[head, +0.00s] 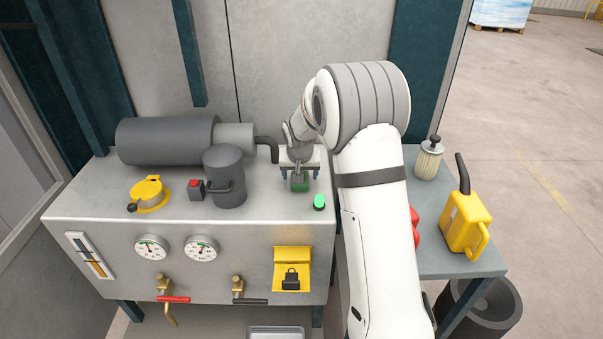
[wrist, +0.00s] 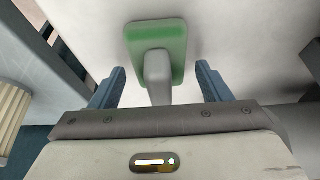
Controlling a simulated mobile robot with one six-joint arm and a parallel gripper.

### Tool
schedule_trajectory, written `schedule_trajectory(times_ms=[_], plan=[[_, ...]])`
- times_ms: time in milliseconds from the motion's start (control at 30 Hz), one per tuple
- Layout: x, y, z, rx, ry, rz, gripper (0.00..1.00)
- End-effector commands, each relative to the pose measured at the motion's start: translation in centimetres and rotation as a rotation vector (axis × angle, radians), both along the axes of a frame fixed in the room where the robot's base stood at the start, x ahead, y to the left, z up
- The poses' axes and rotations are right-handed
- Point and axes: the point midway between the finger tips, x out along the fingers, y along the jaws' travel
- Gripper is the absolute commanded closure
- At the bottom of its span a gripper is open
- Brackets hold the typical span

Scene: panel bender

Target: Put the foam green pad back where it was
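The foam green pad (wrist: 176,40) is a green rounded square with a grey handle (wrist: 157,75) pointing toward my wrist camera. In the head view the green pad (head: 299,187) is on or just over the top of the grey machine cabinet (head: 100,195), near its right end; exact contact is hard to tell. My gripper (wrist: 160,70) has its blue fingers apart, one on each side of the handle, with a visible gap on both sides. In the head view my gripper (head: 300,170) is right over the pad, partly hidden by my arm.
A small green button (head: 319,202) stands just right of the pad. A dark cylinder can (head: 225,178), a red button box (head: 195,189) and a yellow cap (head: 149,193) are to the left. A side table (head: 450,264) holds a yellow oil can (head: 463,225) and a filter (head: 429,160).

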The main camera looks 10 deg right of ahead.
Motion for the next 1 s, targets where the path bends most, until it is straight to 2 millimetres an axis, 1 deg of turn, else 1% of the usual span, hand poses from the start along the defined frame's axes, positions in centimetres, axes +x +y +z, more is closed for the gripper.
schedule_trajectory(times_ms=[233,367,467,700,800,900,1000], plan=[[0.0,-0.1,0.1,0.000,0.000,-0.001,0.29],[-0.2,0.0,1.0,0.000,-0.003,-0.001,0.29],[-0.8,0.1,2.6,0.001,-0.004,-0.001,0.29],[-2.9,0.5,7.4,0.000,-0.004,-0.002,0.29],[-3.6,0.6,9.1,0.000,-0.004,-0.002,0.29],[-4.0,0.7,10.3,0.000,-0.002,-0.002,0.29],[-4.4,0.7,11.0,0.000,0.000,-0.002,0.29]])
